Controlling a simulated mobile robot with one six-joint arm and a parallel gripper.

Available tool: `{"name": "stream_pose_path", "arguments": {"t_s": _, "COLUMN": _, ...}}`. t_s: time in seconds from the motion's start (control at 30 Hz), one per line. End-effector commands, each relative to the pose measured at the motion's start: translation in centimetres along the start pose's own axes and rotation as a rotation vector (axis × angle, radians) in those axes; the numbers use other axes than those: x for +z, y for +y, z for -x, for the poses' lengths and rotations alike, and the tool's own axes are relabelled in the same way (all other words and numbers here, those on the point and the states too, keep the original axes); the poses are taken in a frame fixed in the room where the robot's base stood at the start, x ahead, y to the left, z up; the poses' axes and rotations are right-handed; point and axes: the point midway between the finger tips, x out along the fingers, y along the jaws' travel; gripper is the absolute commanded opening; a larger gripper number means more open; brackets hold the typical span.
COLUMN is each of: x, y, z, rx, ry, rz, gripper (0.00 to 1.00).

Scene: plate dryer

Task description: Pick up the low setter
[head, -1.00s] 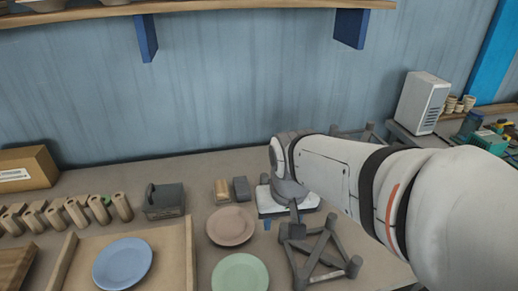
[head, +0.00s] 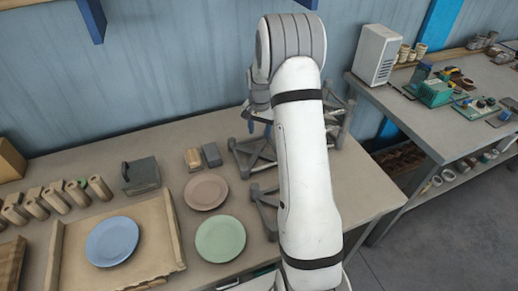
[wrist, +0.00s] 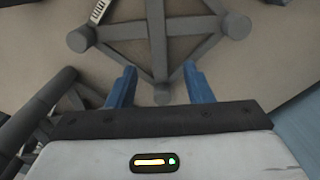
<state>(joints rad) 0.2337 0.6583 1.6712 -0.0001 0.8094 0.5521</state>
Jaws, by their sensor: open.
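Several grey setters with bar frames and round feet stand at the right of the bench. A low-looking one (head: 250,158) is at the back, partly behind my arm; a taller-looking one (head: 343,120) is right of my arm. A third (head: 264,205) is mostly hidden by my arm. My gripper (head: 258,122) is over the back setter, largely covered by my wrist. In the wrist view my gripper (wrist: 158,85) is open, its blue fingers apart, with a setter's bars (wrist: 157,45) ahead and between them. Contact cannot be told.
A pink plate (head: 206,192) and a green plate (head: 221,239) lie left of the setters. A blue plate (head: 112,241) sits on a wooden tray (head: 172,262). Another frame (wrist: 45,110) is close at left in the wrist view. The blue wall is behind.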

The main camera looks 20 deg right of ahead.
Motion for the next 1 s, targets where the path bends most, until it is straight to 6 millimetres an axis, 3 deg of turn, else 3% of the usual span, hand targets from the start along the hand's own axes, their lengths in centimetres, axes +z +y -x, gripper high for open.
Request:
{"name": "stream_pose_path", "arguments": {"t_s": 0.6, "x": 0.4, "y": 0.2, "z": -7.4, "rx": 0.003, "ry": -0.005, "rz": -0.005, "gripper": 0.46}}
{"name": "stream_pose_path", "arguments": {"t_s": 0.9, "x": 0.4, "y": 0.1, "z": -8.1, "rx": 0.001, "ry": -0.002, "rz": -0.004, "gripper": 0.46}}
{"name": "stream_pose_path", "arguments": {"t_s": 1.0, "x": 0.4, "y": 0.1, "z": -8.1, "rx": 0.001, "ry": -0.002, "rz": -0.004, "gripper": 0.39}}
